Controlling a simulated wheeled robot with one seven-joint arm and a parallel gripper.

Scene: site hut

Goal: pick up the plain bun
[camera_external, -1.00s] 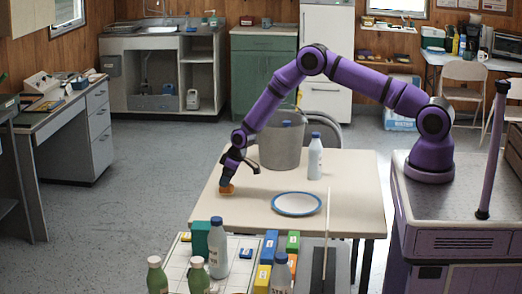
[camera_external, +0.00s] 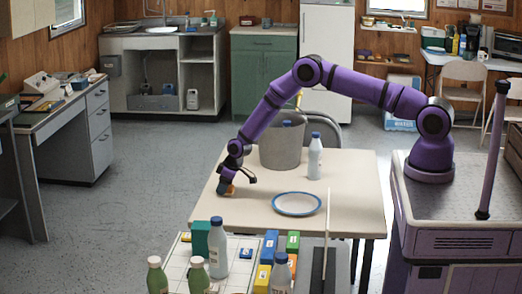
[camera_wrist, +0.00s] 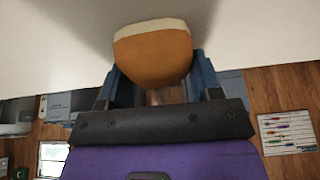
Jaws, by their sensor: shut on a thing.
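The plain bun (camera_wrist: 153,55) is orange-brown with a pale edge and fills the space between the fingers in the wrist view. In the external view the gripper points down over the table's left part. The gap between bun and tabletop is too small to judge exactly.
On the table (camera_external: 250,200) are a white plate with a blue rim (camera_external: 297,204), a grey bin (camera_external: 281,148) and a white bottle with a blue cap (camera_external: 315,158). A tray with bottles and coloured boxes (camera_external: 243,268) stands in front. The table's middle is clear.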

